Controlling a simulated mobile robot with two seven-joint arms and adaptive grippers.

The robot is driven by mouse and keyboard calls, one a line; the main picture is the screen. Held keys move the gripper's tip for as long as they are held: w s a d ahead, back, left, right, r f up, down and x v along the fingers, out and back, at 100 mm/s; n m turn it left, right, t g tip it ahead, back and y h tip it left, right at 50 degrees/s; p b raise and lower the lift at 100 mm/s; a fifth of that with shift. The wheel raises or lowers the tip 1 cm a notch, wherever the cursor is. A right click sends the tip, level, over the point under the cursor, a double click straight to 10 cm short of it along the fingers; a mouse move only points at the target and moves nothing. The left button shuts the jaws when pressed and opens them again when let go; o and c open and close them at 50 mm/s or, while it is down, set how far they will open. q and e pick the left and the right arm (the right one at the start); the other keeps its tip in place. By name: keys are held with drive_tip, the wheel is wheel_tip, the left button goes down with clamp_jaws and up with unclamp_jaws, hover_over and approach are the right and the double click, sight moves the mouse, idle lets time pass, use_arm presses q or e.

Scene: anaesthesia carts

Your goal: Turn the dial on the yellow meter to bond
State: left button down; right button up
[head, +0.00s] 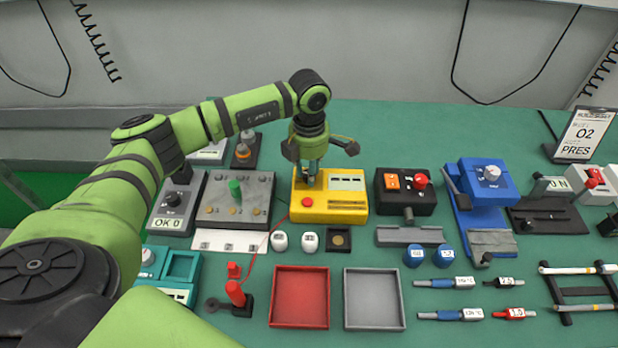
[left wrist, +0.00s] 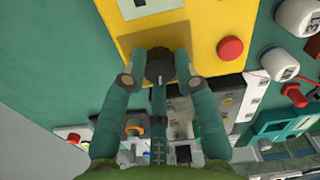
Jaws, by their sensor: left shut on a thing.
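The yellow meter (head: 330,207) stands near the middle of the green bench, with a red button (head: 307,202) and pale label panels on its top. My left gripper (head: 309,180) points down onto the meter's upper left part. In the left wrist view the black dial (left wrist: 160,66) sits between the fingers of my left gripper (left wrist: 160,72), which is shut on it. A light pointer mark shows on the dial. The meter's yellow face (left wrist: 200,20) and the red button (left wrist: 230,48) show beside it. I cannot read the dial's labels. My right gripper is not in view.
A grey panel with a green knob (head: 235,188) stands left of the meter, and a black box with orange and red buttons (head: 405,190) stands right. Two white knobs (head: 279,241), a red tray (head: 299,297) and a grey tray (head: 374,299) lie in front.

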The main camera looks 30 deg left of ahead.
use_arm(q)
drive_tip(key=m+b, duration=0.3)
drive_tip(key=shift+f, duration=0.25)
drive_tip(key=shift+s+r+m+b, duration=0.1)
drive_tip(key=shift+r+m+b, duration=0.05)
drive_tip(key=shift+m+b, duration=1.1)
drive_tip(key=c, duration=0.9)
unclamp_jaws()
drive_tip(key=shift+c, duration=0.2)
drive_tip(key=shift+r, duration=0.2)
wheel_tip(320, 180, up, 12)
